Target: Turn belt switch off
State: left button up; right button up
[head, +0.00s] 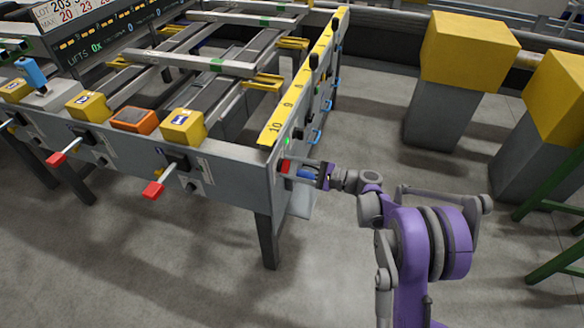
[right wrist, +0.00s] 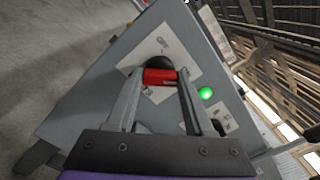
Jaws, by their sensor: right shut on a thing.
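The belt switch (right wrist: 159,77) has a red handle on a dark round base, on a pale label plate on the grey end panel of the runout table. My right gripper (right wrist: 158,84) is shut on the red handle, one finger on each side of it. In the head view the red handle (head: 285,166) shows at the table's near right corner, with my right gripper (head: 297,170) against it. A green lamp (right wrist: 206,93) glows beside the switch in the right wrist view. My left gripper is not in view.
Red-tipped levers (head: 153,189) stick out of the table's front panel. Yellow boxes (head: 183,127) and an orange box (head: 135,120) sit along its top. Yellow-topped grey posts (head: 440,118) stand at the right.

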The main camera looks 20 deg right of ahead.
grip_shut()
jog(key=shift+n, duration=0.3)
jog(key=n+p, duration=0.1)
jog(key=n, duration=0.2)
jog(key=shift+n, duration=0.3)
jog(key=n, duration=0.4)
jog(key=shift+n+p, duration=0.3)
jog(key=shift+p, duration=0.1)
jog(key=n, duration=0.4)
jog(key=shift+p, duration=0.35)
jog(key=shift+n+p, duration=0.4)
jog(key=shift+n, duration=2.1)
